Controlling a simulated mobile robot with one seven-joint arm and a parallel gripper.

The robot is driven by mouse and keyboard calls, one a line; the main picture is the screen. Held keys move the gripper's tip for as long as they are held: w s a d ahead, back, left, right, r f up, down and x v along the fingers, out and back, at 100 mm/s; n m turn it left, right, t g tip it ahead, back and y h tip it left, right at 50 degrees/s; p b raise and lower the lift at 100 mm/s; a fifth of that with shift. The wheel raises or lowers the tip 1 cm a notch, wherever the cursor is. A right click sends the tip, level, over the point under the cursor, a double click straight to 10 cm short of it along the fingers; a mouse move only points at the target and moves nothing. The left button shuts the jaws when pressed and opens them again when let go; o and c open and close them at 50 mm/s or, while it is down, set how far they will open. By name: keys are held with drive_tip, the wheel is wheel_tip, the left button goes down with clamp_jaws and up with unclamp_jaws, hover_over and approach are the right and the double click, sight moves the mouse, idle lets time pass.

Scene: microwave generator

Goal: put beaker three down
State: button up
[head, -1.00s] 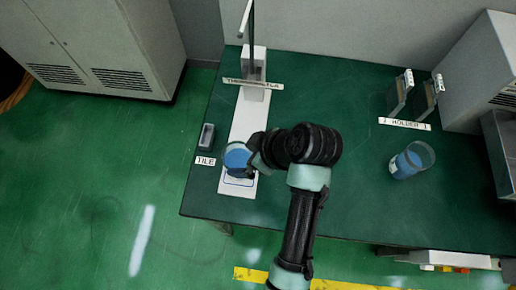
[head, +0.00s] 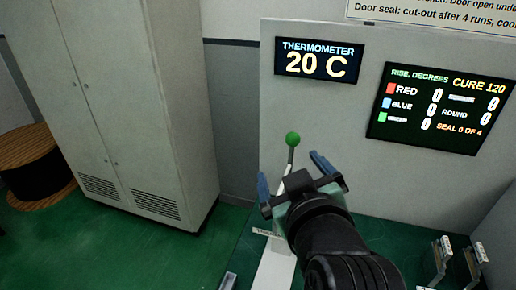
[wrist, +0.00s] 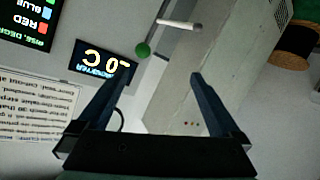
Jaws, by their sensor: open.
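No beaker shows in either view now. My gripper (head: 292,175) is raised in front of the back wall, with its blue fingers spread apart and nothing between them. In the wrist view my gripper (wrist: 160,78) is also open and empty. The white strip (head: 275,272) on the green bench shows only in part below my arm. Its label (head: 266,233) is partly covered by my arm. The near bench is outside the head view.
A lever with a green ball (head: 292,139) stands just behind my gripper. The thermometer display (head: 319,60) reads 20 C. A second display (head: 437,108) shows zeros and "SEAL 0 OF 4". Holders (head: 440,258) stand lower right; a grey cabinet (head: 130,110) stands left.

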wheel_tip(320, 180, up, 18)
drive_tip(key=s+a+f+m+t, duration=0.1)
drive_tip(key=s+a+m+t, duration=0.15)
drive_tip(key=t, duration=0.35)
drive_tip(key=s+a+r+m+t, duration=0.1)
drive_tip(key=s+r+t, duration=0.2)
drive_tip(key=r, duration=0.4)
drive_tip(key=s+a+r+m+t+h, duration=0.1)
drive_tip(key=s+a+r+t, duration=0.1)
drive_tip(key=s+r, duration=0.4)
drive_tip(key=shift+r+m+t, duration=0.35)
drive_tip(key=shift+r+t, duration=0.35)
drive_tip(key=shift+t, duration=0.2)
